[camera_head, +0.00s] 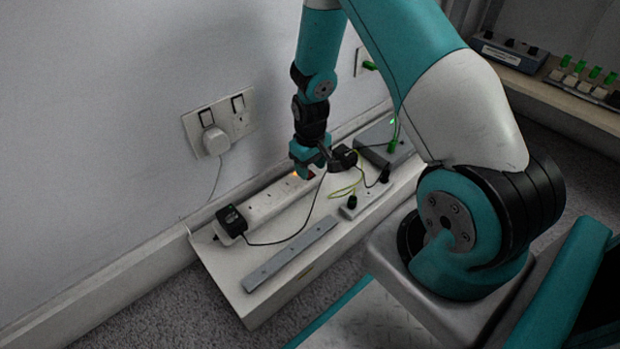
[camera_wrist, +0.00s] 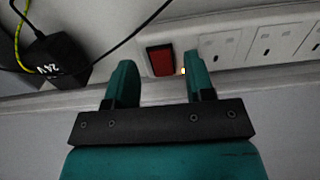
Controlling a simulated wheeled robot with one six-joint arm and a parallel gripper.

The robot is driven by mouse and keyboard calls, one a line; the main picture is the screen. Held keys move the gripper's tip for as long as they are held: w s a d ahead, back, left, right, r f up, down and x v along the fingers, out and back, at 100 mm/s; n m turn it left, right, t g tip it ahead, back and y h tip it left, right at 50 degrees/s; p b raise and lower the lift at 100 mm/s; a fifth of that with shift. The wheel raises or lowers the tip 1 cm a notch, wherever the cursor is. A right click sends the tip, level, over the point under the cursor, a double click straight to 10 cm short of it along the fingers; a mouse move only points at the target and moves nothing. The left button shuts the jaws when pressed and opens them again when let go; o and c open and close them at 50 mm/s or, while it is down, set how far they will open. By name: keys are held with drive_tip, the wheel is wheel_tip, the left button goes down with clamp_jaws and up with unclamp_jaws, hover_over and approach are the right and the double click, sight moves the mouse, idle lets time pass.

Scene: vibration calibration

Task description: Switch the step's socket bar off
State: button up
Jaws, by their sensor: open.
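The socket bar (camera_head: 262,208) is a long white strip lying on the low white step (camera_head: 215,265) against the wall; part of it also shows in the wrist view (camera_wrist: 230,45). A red rocker switch (camera_wrist: 160,60) in a dark surround sits at one end of the bar, beside its sockets. A small amber light (camera_wrist: 183,71) glows next to the switch. My gripper (camera_head: 307,172) is over that end of the bar. In the wrist view its two teal fingers (camera_wrist: 160,66) are open and empty, one on each side of the switch. I cannot tell whether they touch it.
A black plug (camera_head: 232,220) sits at the bar's near end. A black 24V adapter (camera_wrist: 58,55) with cables is beside the gripper. A grey strip (camera_head: 290,255) lies along the step's front. A double wall socket (camera_head: 220,120) is on the wall; a grey box (camera_head: 375,145) stands behind.

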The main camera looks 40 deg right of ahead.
drive_tip(key=shift+f, duration=0.8)
clamp_jaws()
drive_tip(key=shift+w+r+g+p, duration=0.15)
drive_tip(key=shift+r+g+p, duration=0.35)
drive_tip(key=shift+p, duration=0.75)
drive_tip(key=shift+w+f+g+p, duration=0.15)
drive_tip(key=shift+g+p, duration=0.55)
drive_tip(key=shift+p, duration=0.25)
drive_tip(key=shift+f+g, duration=0.2)
drive_tip(key=shift+g, duration=0.1)
